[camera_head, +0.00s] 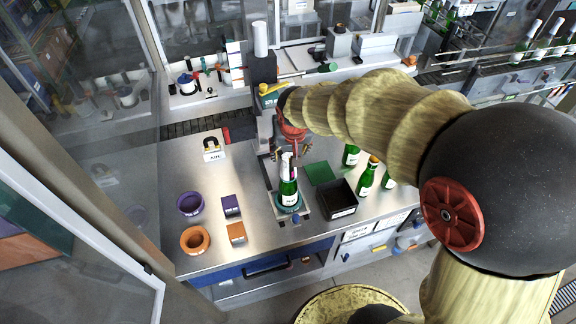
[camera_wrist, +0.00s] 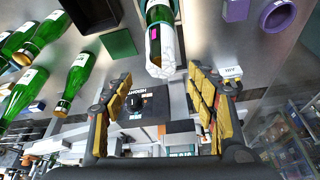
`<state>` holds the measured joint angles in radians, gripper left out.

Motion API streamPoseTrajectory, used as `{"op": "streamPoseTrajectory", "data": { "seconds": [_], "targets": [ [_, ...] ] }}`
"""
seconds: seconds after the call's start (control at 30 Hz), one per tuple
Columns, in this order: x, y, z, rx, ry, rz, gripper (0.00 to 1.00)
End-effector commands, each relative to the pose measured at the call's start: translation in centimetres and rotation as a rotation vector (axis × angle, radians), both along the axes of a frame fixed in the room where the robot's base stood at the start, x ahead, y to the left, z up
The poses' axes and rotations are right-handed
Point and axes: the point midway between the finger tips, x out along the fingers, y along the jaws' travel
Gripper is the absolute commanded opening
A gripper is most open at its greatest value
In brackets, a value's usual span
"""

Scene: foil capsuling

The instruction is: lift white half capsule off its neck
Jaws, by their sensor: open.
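A green bottle (camera_head: 288,190) stands upright on a round teal base (camera_head: 289,208) at the middle of the bench. A white half capsule (camera_head: 286,163) covers its neck. In the wrist view the white capsule (camera_wrist: 161,58) shows at the top middle, with a pink patch on its side. My gripper (camera_head: 290,150) is at the bottle's top, on the far side. In the wrist view its yellow-padded jaws (camera_wrist: 161,82) are spread wide, with the capsule end between and beyond the tips. No contact shows. The wrist view shows nothing held.
Several green bottles (camera_head: 365,178) stand to the right, near a black bin (camera_head: 337,200) and a green pad (camera_head: 320,173). A purple ring (camera_head: 190,204), an orange ring (camera_head: 195,240) and small blocks (camera_head: 231,205) are at the left. A black-and-silver column stands behind the bottle.

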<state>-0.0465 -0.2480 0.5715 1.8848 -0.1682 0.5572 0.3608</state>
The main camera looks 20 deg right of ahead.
Motion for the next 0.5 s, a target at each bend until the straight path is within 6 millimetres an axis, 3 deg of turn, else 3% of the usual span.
{"op": "streamPoseTrajectory", "data": {
  "seconds": [0.3,0.5],
  "targets": [
    [1.2,0.1,-3.9,-0.001,0.003,0.001,0.58],
    [1.8,0.0,-5.0,-0.001,-0.001,0.001,0.58]
  ]
}}
